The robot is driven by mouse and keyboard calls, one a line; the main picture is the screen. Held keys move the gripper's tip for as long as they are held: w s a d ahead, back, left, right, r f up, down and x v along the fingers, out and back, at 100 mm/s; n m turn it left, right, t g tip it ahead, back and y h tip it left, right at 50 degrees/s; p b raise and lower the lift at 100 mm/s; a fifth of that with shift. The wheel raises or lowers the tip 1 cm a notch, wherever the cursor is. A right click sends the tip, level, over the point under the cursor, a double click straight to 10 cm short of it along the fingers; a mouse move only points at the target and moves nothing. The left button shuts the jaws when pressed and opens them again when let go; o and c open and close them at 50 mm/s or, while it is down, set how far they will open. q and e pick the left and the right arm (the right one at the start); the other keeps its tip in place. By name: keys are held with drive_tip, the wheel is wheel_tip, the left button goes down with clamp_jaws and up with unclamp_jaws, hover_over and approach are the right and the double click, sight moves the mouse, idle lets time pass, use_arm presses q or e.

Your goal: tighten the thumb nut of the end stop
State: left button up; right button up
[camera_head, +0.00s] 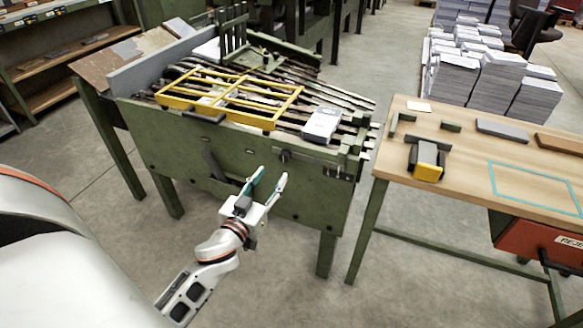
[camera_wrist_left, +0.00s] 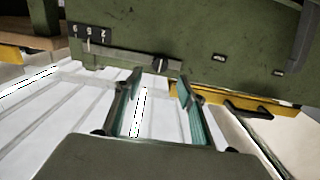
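A small dark knob, which looks like the thumb nut (camera_head: 283,155), is on the front green panel of the machine in the head view. In the left wrist view the knob (camera_wrist_left: 160,63) is on a grey metal strip beside a numbered scale plate (camera_wrist_left: 91,36). My left gripper (camera_head: 271,176) is in front of the panel, below the knob. Its teal-padded fingers are open and empty. In the left wrist view the knob appears just beyond the gap between the fingertips (camera_wrist_left: 160,78), with no visible contact. My right gripper is not in view.
A black lever (camera_head: 214,166) is on the panel left of my gripper. A wooden table (camera_head: 455,185) stands to the right, across a floor gap.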

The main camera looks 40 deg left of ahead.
sight(283, 158)
use_arm(q)
drive_tip(key=x, duration=0.8)
drive_tip(key=shift+r, duration=0.2)
drive_tip(key=c, duration=1.1)
